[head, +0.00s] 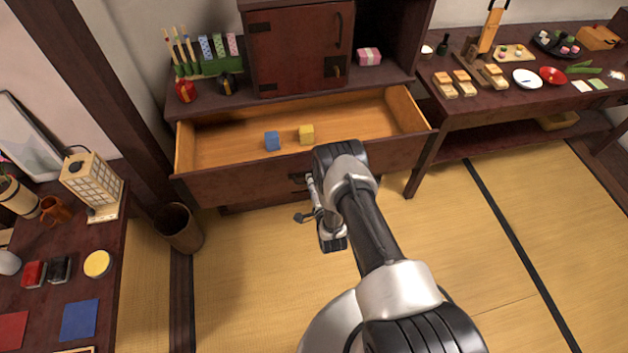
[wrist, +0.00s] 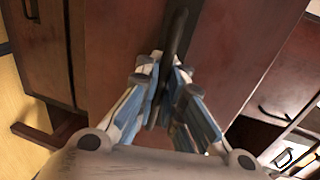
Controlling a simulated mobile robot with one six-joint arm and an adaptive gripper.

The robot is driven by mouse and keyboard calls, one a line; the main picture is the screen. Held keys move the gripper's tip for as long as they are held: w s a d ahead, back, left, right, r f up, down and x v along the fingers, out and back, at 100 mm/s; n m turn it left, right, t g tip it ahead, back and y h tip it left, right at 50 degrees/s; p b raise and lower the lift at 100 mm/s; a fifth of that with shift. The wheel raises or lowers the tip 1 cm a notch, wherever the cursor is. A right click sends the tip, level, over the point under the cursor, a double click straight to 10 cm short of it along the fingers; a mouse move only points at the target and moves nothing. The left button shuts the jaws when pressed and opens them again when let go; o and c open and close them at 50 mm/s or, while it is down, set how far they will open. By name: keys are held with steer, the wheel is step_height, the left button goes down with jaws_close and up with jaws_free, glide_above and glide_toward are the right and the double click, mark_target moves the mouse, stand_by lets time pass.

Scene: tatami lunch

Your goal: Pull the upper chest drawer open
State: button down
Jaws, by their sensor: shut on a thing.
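The upper chest drawer (head: 240,186) is pulled well out in the head view, its pale wooden inside showing. My gripper (head: 311,188) is at the middle of the drawer front, partly hidden by my wrist. In the wrist view my gripper (wrist: 163,72) is shut on the dark drawer handle (wrist: 177,30), with a finger on each side of it.
The chest top holds a red-brown cabinet (head: 298,50), a pink box (head: 368,56) and small ornaments. A low table (head: 105,290) with a lantern (head: 92,182) stands at the left, beside a bin (head: 180,228). A food table (head: 500,105) stands at the right. Tatami floor in front is clear.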

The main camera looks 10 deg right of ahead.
steer(key=shift+w+r, duration=0.1)
steer(key=c, duration=2)
jaws_free()
steer(key=s, duration=0.4)
steer(key=s+r, duration=0.1)
steer(key=s, duration=0.3)
steer(key=s+r, duration=0.1)
steer(key=s, duration=0.3)
steer(key=shift+r, duration=0.15)
